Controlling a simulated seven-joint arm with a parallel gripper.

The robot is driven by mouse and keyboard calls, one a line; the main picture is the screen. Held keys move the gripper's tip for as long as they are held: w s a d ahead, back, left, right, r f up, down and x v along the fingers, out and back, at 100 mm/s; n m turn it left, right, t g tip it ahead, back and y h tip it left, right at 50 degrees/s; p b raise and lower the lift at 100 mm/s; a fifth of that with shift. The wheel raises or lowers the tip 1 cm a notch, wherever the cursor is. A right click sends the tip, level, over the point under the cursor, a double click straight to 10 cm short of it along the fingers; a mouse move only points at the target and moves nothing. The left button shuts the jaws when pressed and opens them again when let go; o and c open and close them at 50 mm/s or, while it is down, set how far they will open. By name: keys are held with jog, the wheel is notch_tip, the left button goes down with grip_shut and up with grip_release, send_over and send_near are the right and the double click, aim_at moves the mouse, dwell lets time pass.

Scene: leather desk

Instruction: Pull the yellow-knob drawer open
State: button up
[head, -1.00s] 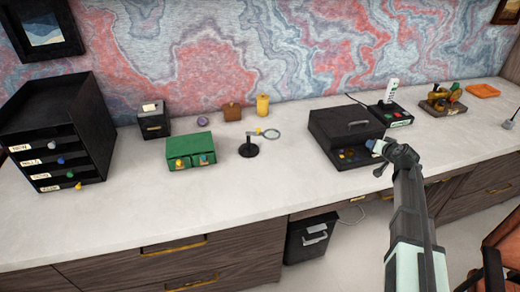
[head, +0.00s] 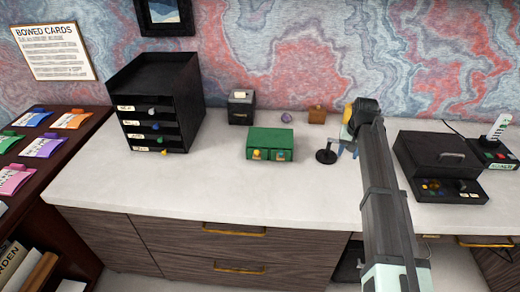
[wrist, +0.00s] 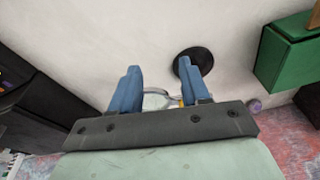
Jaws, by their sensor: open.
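The black drawer tower (head: 172,82) stands at the left of the counter in the head view. Its bottom drawer bears a yellow knob (head: 164,153); the drawers above have grey, blue and green knobs. The small green cabinet (head: 270,139) also has a yellow knob (head: 257,154), on its left front, and a teal one on its right. It shows in the wrist view (wrist: 290,58), its knobs hidden. My gripper (wrist: 157,68) is open and empty, above the counter right of the green cabinet. In the head view, my arm partly hides its blue fingers (head: 346,142).
A black stand (head: 326,156) with a ring is close by my fingers; its round base (wrist: 194,62) shows in the wrist view. A black box (head: 436,160) is at the right. A dark rack of coloured cards (head: 70,145) is at the far left. The counter before the tower is clear.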

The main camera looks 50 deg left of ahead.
jog(key=s+a+r+n+g, duration=0.1)
jog(key=s+a+r+n, duration=0.15)
jog(key=s+a, duration=0.4)
jog(key=s+a+r+n, duration=0.1)
jog(key=s+a+r, duration=0.25)
jog(key=a, duration=0.65)
notch_tip(320, 180, up, 4)
jog(key=f+n+h, duration=0.1)
jog(key=n+h, duration=0.1)
send_over(257, 151)
jog(key=shift+g, duration=0.3)
notch_tip(257, 151, down, 13)
jog(key=shift+f, duration=0.1)
jog(key=shift+c, duration=0.2)
grip_shut()
jog(key=shift+s+d, duration=0.1)
